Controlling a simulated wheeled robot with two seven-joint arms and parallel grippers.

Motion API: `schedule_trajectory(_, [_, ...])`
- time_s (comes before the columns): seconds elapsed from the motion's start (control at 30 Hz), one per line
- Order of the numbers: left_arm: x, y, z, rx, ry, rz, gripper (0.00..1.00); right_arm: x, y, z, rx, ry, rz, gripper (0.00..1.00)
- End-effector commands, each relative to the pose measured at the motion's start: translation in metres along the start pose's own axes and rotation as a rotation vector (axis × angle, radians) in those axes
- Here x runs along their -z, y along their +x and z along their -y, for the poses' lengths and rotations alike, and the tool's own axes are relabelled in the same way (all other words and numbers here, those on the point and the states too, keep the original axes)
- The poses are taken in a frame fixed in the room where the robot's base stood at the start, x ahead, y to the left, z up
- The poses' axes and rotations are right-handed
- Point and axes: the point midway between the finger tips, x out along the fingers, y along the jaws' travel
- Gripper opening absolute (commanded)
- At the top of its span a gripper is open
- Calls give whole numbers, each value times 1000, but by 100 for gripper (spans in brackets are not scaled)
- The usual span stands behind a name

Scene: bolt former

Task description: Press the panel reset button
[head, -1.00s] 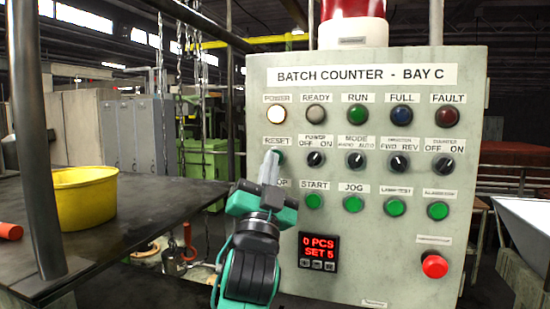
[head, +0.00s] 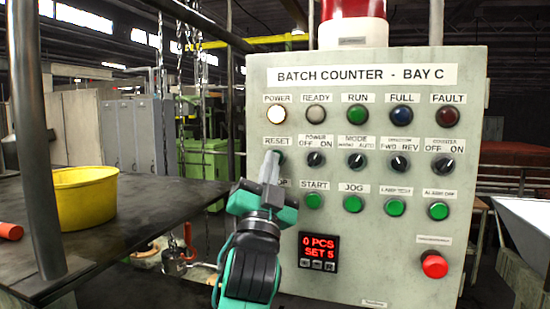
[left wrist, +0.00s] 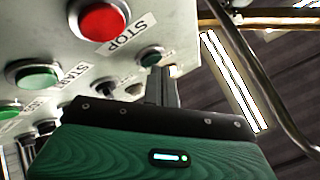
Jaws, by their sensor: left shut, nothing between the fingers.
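The grey control panel (head: 395,265) faces me, labelled "BATCH COUNTER - BAY C". The green reset button (head: 281,157) is at its left side under the RESET label, partly hidden by my gripper. My left gripper (head: 271,158) is shut and empty, its fingertips at the button's front. In the left wrist view, the narrow fingers (left wrist: 162,82) point at the green reset button (left wrist: 152,56). I cannot tell whether they touch it or whether it is pushed in. My right gripper is not in view.
The red stop button (left wrist: 100,18) is beside the reset button in the left wrist view; the gripper hides it in the head view. Start (head: 314,201) and several green buttons are nearby. The display (head: 318,247) reads "0 PCS SET 5". A yellow tub (head: 84,199) stands left.

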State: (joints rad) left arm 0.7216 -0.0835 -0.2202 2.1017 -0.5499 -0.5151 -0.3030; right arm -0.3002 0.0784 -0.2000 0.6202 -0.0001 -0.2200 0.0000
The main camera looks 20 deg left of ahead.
Motion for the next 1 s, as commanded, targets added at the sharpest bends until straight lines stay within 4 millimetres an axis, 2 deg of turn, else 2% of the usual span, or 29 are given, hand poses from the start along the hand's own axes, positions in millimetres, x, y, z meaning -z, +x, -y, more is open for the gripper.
schedule_trajectory(0.43, [-3,4,-3,0,0,1,0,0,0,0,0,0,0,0])
schedule_trajectory(1.0, [2,-3,2,0,0,0,0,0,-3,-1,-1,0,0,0])
